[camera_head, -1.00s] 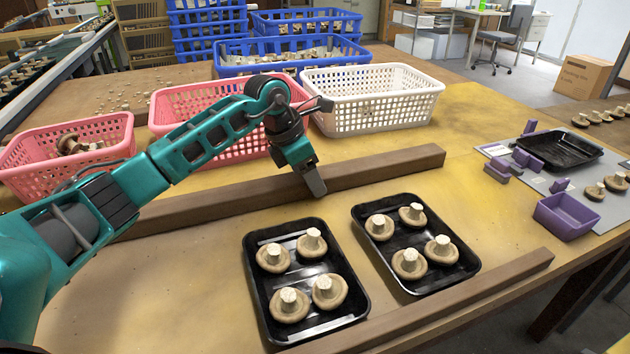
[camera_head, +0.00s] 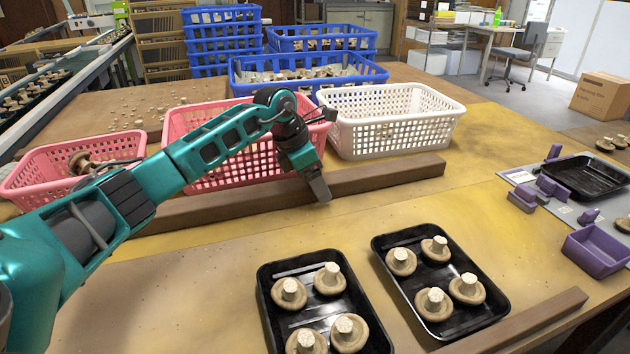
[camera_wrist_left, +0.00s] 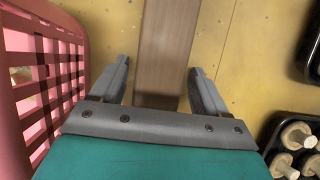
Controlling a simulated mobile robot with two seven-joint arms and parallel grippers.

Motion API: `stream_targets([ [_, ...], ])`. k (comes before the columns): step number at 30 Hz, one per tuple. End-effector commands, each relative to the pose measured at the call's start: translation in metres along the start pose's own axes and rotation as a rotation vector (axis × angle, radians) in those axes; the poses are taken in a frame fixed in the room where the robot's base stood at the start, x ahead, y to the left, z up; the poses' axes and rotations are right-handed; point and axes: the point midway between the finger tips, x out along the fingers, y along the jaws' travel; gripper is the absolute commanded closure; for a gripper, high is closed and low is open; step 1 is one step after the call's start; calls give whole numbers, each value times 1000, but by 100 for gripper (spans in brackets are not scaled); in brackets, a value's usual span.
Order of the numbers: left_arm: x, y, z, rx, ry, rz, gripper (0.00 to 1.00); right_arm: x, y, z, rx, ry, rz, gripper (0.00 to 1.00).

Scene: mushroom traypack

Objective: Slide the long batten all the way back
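The long batten (camera_head: 385,176), a brown wooden bar, lies across the table between the baskets and the black trays. It runs close along the fronts of the pink and white baskets. My left gripper (camera_head: 315,187) is down at the batten, with one finger showing at its front side. In the left wrist view the open fingers (camera_wrist_left: 158,72) stand one on each side of the batten (camera_wrist_left: 168,40). The right finger is close to its front edge; I cannot tell whether it touches. My arm hides part of the batten's left stretch. My right gripper is not in view.
Behind the batten stand a small pink basket (camera_head: 30,178), a larger pink basket (camera_head: 185,122) and a white basket (camera_head: 400,142). Two black trays (camera_head: 265,300) (camera_head: 383,250) with mushrooms lie in front. A shorter front batten (camera_head: 535,322) lies near the table edge. Bare table separates batten and trays.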

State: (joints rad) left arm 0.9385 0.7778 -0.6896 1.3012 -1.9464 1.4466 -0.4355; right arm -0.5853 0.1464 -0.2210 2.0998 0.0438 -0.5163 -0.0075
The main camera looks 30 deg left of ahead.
Motion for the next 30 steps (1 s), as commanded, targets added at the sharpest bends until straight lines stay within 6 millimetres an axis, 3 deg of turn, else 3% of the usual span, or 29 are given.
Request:
stream_targets([
  [11,-8,0,0,1,2,-1,21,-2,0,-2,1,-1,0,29],
  [24,-97,0,1,1,1,1,21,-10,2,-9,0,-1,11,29],
  [30,-123,0,0,0,1,0,21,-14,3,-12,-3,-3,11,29],
])
